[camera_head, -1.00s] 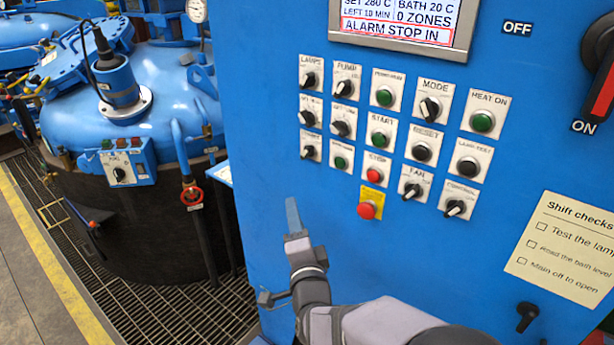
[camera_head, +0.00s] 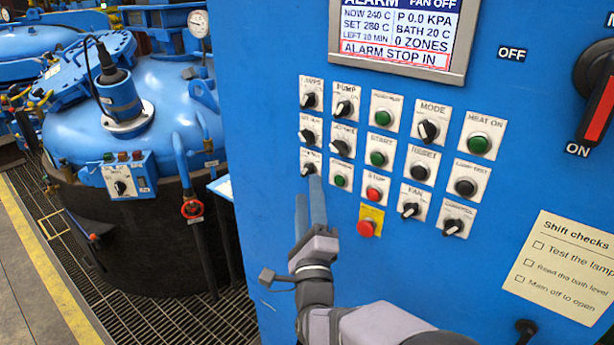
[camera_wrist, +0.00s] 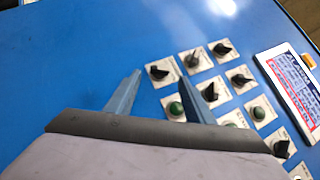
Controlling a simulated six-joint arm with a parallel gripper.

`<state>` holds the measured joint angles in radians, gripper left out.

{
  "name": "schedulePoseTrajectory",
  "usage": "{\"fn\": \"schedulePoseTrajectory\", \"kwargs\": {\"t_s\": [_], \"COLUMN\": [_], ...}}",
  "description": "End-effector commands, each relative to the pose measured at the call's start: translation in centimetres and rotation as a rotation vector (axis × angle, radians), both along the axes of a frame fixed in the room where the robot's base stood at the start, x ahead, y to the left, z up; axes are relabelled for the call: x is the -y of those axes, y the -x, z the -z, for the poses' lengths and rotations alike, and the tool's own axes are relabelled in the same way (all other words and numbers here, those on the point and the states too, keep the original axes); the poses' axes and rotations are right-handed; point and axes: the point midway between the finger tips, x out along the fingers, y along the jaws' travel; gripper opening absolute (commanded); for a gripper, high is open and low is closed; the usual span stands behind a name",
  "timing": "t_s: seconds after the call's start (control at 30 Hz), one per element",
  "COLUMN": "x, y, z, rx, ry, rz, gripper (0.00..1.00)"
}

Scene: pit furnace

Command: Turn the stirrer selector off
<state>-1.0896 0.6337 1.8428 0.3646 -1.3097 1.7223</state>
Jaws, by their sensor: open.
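The control panel (camera_head: 265,70) carries rows of small selectors and buttons. Contact cannot be told.
Other selectors and buttons sit close by, including a green button (camera_head: 340,181) and a red button on a yellow plate (camera_head: 370,221). The display (camera_head: 402,32) reads ALARM STOP IN. A red-handled main switch (camera_head: 597,108) is at right. A blue furnace vessel (camera_head: 165,85) stands left.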

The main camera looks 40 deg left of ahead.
Motion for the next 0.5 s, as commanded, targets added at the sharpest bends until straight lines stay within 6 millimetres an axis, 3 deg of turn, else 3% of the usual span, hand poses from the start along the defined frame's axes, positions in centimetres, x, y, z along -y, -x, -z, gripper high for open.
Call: {"fn": "schedulePoseTrajectory", "kwargs": {"t_s": [0.2,0.5], "x": [-1.6,-2.7], "y": [-1.9,-3.1], "z": [-1.2,-1.6], "rx": [0.000,0.000], "ry": [0.001,0.003], "rz": [0.000,-0.001], "gripper": [0.48,0.48]}}
